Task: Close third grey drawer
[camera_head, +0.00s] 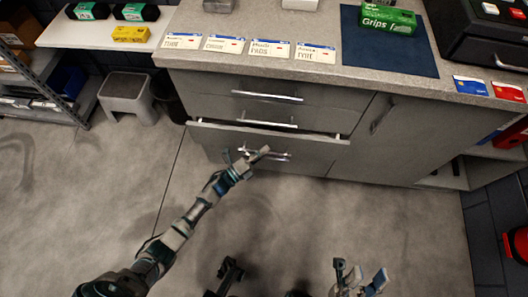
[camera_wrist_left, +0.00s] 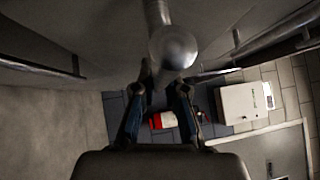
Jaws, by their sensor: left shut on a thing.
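The grey cabinet has a stack of drawers. The third grey drawer (camera_head: 215,143) is pulled out a little, and its top edge sticks out past the drawers above. Its metal handle (camera_head: 278,155) is at my left gripper (camera_head: 256,157). The left gripper is shut on this handle. In the left wrist view the round metal bar of the handle (camera_wrist_left: 172,47) shows at the fingers (camera_wrist_left: 160,105), partly hiding what is behind. My right gripper (camera_head: 360,281) is open and empty, low in the head view, away from the cabinet.
The top drawer handle (camera_head: 267,97) and second drawer handle (camera_head: 267,121) are above; those drawers look shut. A cupboard door (camera_head: 390,135) is to the right. A grey stool (camera_head: 127,95) stands to the left. The floor (camera_head: 100,200) in front is clear.

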